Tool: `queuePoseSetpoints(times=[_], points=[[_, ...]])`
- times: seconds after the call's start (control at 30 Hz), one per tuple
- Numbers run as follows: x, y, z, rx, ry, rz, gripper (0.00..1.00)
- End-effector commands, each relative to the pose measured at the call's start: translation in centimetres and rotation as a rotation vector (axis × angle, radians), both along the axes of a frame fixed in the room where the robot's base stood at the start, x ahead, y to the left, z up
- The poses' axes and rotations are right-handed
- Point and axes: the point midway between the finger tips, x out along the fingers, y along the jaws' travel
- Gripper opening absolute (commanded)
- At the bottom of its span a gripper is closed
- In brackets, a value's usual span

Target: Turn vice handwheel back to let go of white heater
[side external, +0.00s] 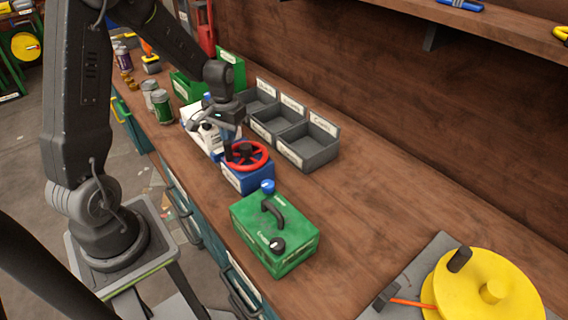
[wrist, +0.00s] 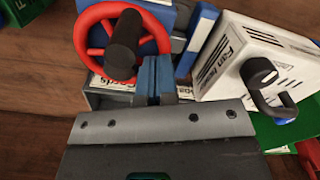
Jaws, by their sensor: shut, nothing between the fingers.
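The red handwheel (side external: 247,155) sits on the blue vice (side external: 247,179) on the workbench. In the wrist view the handwheel (wrist: 97,38) has a black crank knob (wrist: 125,42) at upper left. The white heater (side external: 205,134) stands just behind the vice in the side view. In the wrist view the heater (wrist: 238,62), with a black knob and handle, is at the right, beside the blue vice jaw (wrist: 200,38). My gripper (wrist: 156,68) is shut and empty, its tips beside the crank knob and rim. Whether the tips touch the wheel I cannot tell.
Grey bins (side external: 308,146) stand behind the vice. A green box (side external: 290,235) with a black handle stands in front. A yellow reel (side external: 485,292) lies at lower right. Cans (side external: 161,106) and green containers are at the far end.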

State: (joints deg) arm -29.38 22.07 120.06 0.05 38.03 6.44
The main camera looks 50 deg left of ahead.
Motion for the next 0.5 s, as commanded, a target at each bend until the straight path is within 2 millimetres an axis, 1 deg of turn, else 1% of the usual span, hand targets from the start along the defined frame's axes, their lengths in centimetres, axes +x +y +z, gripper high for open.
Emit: queuePoseSetpoints(times=[0.1, 0.23, 0.5], points=[[0.5, 0.2, 0.0, 0.0, -0.001, 0.0, 0.0], [0.7, 0.3, 0.4, 0.001, -0.003, 0.0, 0.0], [0.7, 0.3, 2.9, 0.002, -0.006, 0.0, 0.0]])
